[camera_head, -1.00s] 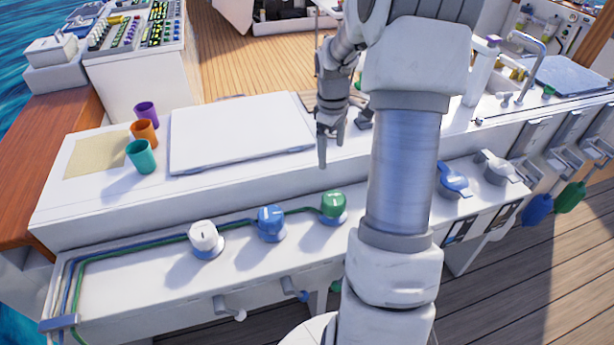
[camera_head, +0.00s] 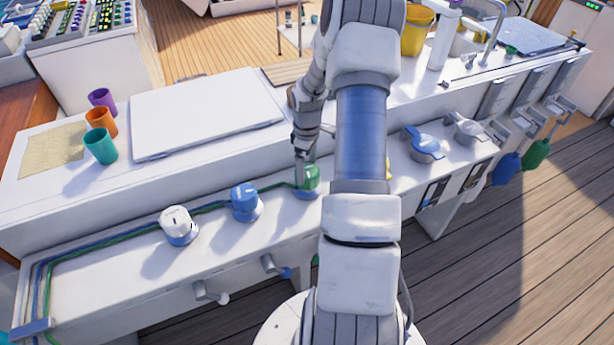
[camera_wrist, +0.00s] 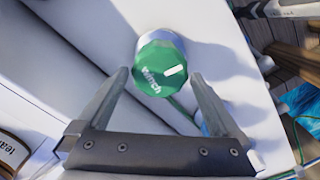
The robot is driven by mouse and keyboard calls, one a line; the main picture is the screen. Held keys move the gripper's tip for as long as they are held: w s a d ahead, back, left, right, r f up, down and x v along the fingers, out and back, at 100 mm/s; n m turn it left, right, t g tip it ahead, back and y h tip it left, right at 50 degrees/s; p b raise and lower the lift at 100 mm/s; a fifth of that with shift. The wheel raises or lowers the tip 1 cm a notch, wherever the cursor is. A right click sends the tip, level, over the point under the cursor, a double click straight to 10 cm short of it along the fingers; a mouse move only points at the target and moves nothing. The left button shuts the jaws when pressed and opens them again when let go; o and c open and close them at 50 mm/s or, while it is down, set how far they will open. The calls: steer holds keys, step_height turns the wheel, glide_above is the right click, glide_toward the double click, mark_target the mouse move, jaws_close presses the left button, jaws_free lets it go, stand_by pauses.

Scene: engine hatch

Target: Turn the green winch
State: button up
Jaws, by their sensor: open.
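The green winch (camera_head: 310,179) is a round knob on the lower white ledge, at the right end of a row with a blue and a white knob. In the wrist view the green winch (camera_wrist: 160,68) shows its top face, with a white mark and the word "winch". My gripper (camera_wrist: 157,80) is open, its two fingers apart, with the winch just ahead of and between the fingertips. In the head view my gripper (camera_head: 304,168) is right at the winch and hides part of it. I cannot tell whether a finger touches it.
A blue knob (camera_head: 246,202) and a white knob (camera_head: 178,225) stand left of the winch. A blue valve handle (camera_head: 428,147) is to the right. Purple, orange and teal cups (camera_head: 101,146) stand on the upper counter beside a white panel (camera_head: 205,112).

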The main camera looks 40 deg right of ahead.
mark_target(307, 170)
steer(key=shift+f, duration=1.9)
steer(key=c, duration=1.1)
steer(key=shift+m, duration=0.4)
steer(key=m+b, duration=0.1)
steer(key=m, duration=0.2)
steer(key=shift+m, duration=2.3)
